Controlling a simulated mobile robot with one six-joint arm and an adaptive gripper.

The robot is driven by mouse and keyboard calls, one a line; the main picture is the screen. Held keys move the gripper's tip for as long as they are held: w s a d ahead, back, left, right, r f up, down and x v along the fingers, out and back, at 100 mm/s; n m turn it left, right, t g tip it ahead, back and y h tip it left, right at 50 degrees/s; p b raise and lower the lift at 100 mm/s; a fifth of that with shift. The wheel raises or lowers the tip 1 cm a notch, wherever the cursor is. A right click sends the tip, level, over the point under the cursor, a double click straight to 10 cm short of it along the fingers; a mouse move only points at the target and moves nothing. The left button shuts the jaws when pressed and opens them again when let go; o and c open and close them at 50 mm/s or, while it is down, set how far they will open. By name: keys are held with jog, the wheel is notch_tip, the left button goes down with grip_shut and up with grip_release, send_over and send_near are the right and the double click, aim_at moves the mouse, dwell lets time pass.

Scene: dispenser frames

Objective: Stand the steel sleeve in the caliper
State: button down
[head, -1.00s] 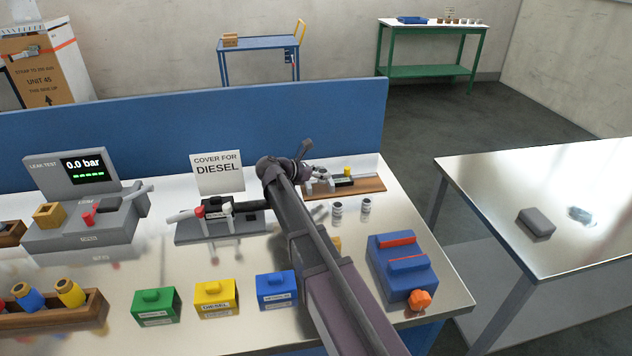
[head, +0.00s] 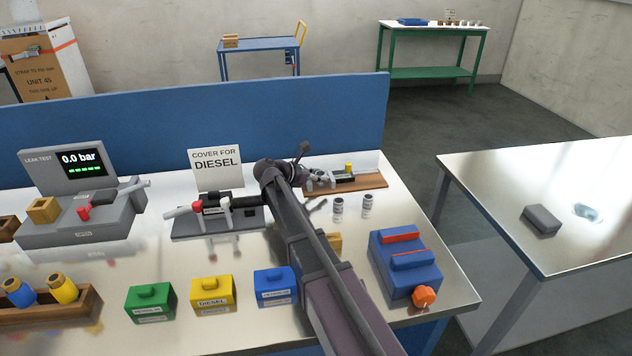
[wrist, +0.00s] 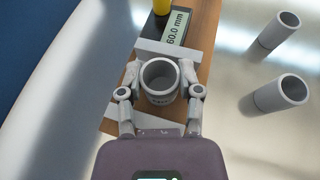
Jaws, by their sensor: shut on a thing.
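The steel sleeve (wrist: 160,82) is an upright, open-topped grey ring in the wrist view. My gripper (wrist: 160,91) is shut on it, with one finger on each side. The caliper (head: 345,181) lies on a wooden board at the back right of the bench. In the wrist view its display (wrist: 178,27) reads 60.0 mm, and the sleeve appears between its two grey jaws. I cannot tell whether the sleeve's base touches the board. In the head view my gripper (head: 315,181) is small and partly hidden by my arm.
Two other steel sleeves stand on the bench right of the board, a nearer one (wrist: 278,92) and a farther one (wrist: 279,30). A yellow knob (head: 348,167) sits by the display. A blue partition (head: 300,115) rises behind. A blue block (head: 402,262) stands front right.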

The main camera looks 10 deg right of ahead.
jog(key=shift+f, duration=0.25)
jog(key=shift+c, duration=1.4)
grip_release()
jog(key=shift+r, duration=0.15)
jog(key=shift+s+a+r+p, duration=0.2)
jog(key=shift+a+r+p, duration=0.1)
jog(key=shift+a, duration=0.15)
jog(key=p+v, duration=0.3)
jog(key=v, duration=0.6)
jog(key=shift+a+r+p, duration=0.2)
jog(key=shift+a+p, duration=0.15)
jog(key=shift+p, duration=0.05)
jog(key=shift+s+a+r, duration=0.1)
jog(key=shift+s+a, duration=0.15)
jog(key=shift+a, duration=0.3)
